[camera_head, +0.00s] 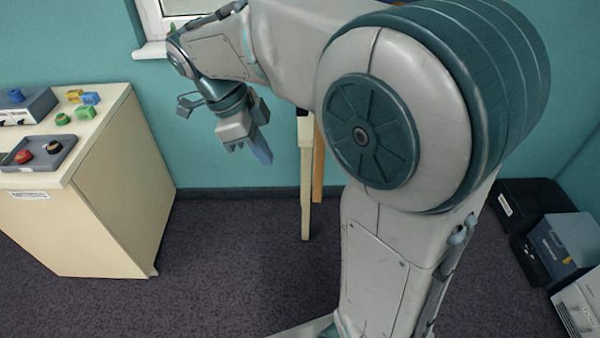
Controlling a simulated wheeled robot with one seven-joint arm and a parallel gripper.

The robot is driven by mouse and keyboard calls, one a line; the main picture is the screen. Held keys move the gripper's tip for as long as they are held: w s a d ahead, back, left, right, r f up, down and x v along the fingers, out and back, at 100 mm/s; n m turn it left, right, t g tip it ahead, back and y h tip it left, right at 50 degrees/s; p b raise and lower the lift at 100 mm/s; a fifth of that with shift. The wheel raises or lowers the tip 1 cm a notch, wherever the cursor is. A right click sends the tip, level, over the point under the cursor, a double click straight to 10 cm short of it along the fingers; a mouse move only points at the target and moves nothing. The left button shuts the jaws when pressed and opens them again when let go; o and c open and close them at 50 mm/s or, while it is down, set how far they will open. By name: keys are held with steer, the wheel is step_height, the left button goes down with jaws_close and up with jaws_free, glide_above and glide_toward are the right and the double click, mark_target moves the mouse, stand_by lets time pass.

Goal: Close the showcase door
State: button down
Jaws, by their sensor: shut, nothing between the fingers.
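My gripper (262,156) hangs from my raised arm in the upper middle of the view, fingers pointing down. It is shut and empty, in front of the teal wall and apart from any furniture. I cannot make out a showcase door for certain. A cream cabinet (125,195) stands at the left, to the left of my gripper, with a clear gap between them. I cannot tell whether its panels include a door. My arm hides much of the middle and right of the view.
On the cabinet are a grey tray (55,160) with red and brown knobs, coloured blocks (84,98) and a grey-blue box (35,106). Pale and orange posts (306,190) stand behind my arm. Dark boxes (525,205) stand at the right. Dark carpet (235,270) is clear between.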

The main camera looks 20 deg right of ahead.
steer(key=s+d+f+p, duration=0.2)
steer(key=d+f, duration=0.4)
steer(key=f, duration=0.1)
steer(key=shift+s+d+f+p, duration=0.15)
steer(key=shift+s+d+p, duration=0.1)
steer(key=shift+s+p, duration=0.1)
